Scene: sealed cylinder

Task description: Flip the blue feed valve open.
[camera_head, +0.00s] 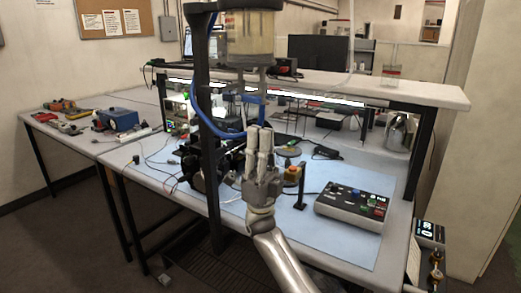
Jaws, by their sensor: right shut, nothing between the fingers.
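A small blue piece (254,98), which looks like the feed valve's handle, sits on the thin pipe under the clear cylinder (247,34). The handle's exact angle is too small to tell. My right gripper (261,130) points upward below the blue piece, with its fingers shut and empty. A gap appears between the fingertips and the blue piece, though depth is hard to judge. My left gripper is not in view.
A dark upright post (206,150) and a curved blue hose (203,118) stand left of my right gripper. A control box (352,207) with buttons lies on the blue mat (290,228). A raised shelf (400,88) crosses behind.

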